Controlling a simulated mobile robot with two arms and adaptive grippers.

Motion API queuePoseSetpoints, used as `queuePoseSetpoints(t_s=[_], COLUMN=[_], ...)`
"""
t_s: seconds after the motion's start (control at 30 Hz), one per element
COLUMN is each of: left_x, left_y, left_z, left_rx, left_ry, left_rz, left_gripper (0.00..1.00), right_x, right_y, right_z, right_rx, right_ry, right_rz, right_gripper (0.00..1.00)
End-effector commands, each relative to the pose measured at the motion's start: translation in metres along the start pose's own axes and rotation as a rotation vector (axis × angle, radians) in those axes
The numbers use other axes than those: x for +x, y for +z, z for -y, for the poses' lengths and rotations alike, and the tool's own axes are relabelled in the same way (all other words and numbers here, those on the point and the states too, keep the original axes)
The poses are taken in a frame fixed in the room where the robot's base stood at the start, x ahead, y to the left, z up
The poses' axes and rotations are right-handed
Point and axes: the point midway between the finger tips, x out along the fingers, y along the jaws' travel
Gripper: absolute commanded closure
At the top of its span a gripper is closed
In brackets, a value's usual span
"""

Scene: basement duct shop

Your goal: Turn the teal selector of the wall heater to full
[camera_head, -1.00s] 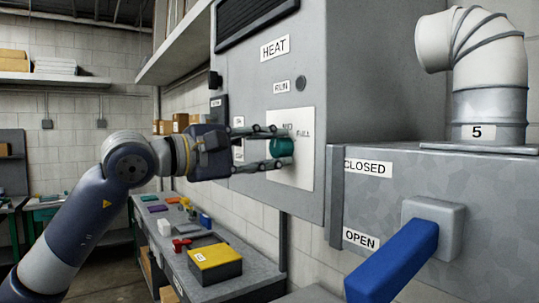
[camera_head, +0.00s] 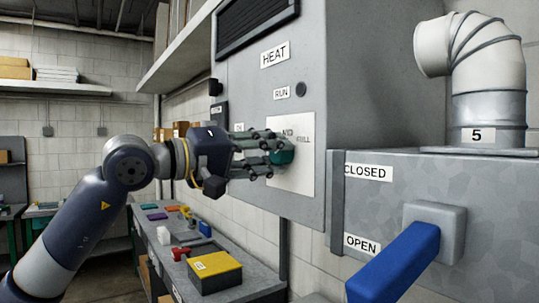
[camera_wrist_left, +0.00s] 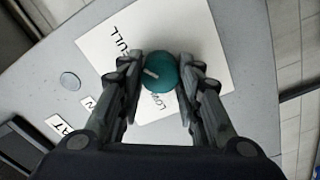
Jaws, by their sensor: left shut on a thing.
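The teal selector (camera_head: 283,157) is a round knob on a white dial plate (camera_head: 306,175) on the grey wall heater (camera_head: 312,70). In the head view MID is above the knob and FULL is up and right of it. My left gripper (camera_head: 275,149) is shut on the selector, partly hiding it. In the left wrist view the selector (camera_wrist_left: 160,72) sits between the two fingertips (camera_wrist_left: 159,78). Its white mark points left there, between the FULL lettering at upper left and the LOW lettering below. The MID label is hidden in that view. My right gripper is not in view.
A grey duct box with a blue lever (camera_head: 393,264) and CLOSED and OPEN labels stands at right, close to the heater. Below the left arm is a workbench (camera_head: 240,284) with a yellow-topped box (camera_head: 215,272) and small items. A shelf (camera_head: 185,48) hangs above.

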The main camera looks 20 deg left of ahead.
Motion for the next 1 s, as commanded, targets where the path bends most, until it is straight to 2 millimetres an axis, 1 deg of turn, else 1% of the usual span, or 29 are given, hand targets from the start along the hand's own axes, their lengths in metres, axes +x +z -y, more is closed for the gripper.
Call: queuePoseSetpoints(t_s=[0.2,0.63,0.67,0.7,0.73,1.0], left_x=[0.0007,0.0010,0.0010,0.0009,0.0009,0.0004], left_y=[0.0017,0.0022,0.0022,0.0021,0.0020,0.0009], left_z=[0.0017,0.0025,0.0025,0.0025,0.0023,0.0013], left_rx=[0.040,0.045,0.045,0.045,0.045,0.045], left_ry=[-0.004,-0.006,-0.006,-0.006,-0.005,-0.003], left_rz=[0.005,0.006,0.006,0.006,0.006,0.003], left_gripper=[0.92,0.92,0.61,0.52,0.47,0.47], right_x=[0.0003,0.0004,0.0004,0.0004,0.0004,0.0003], right_y=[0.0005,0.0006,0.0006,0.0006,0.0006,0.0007], right_z=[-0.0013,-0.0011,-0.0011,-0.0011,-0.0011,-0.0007], right_rx=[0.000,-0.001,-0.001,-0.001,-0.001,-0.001], right_ry=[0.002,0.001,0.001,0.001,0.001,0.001], right_rz=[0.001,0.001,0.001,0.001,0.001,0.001], right_gripper=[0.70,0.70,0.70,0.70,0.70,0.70])
